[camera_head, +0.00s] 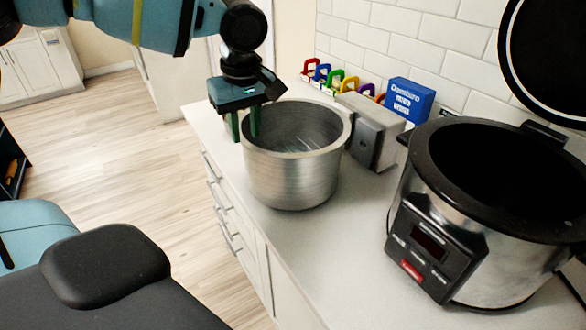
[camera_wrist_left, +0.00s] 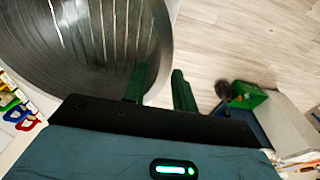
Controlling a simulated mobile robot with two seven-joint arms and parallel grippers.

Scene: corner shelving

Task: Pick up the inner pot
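The inner pot (camera_head: 292,178) is a brushed-metal open bowl standing upright on the white counter. Its ridged inside also shows in the left wrist view (camera_wrist_left: 75,45). My left gripper (camera_head: 245,124) points down at the pot's left rim. Its two green fingers (camera_wrist_left: 160,90) are apart, one over the pot's inside and one outside the wall, with the rim between them. I see a gap between the fingers, and cannot tell whether either touches the pot. My right gripper is not in view.
A black and silver cooker (camera_head: 477,215) stands open on the right, its round lid (camera_head: 560,50) raised behind. A grey metal box (camera_head: 368,130), a blue box (camera_head: 408,100) and several coloured items (camera_head: 325,76) line the wall behind the pot. The counter's left edge is close to the pot.

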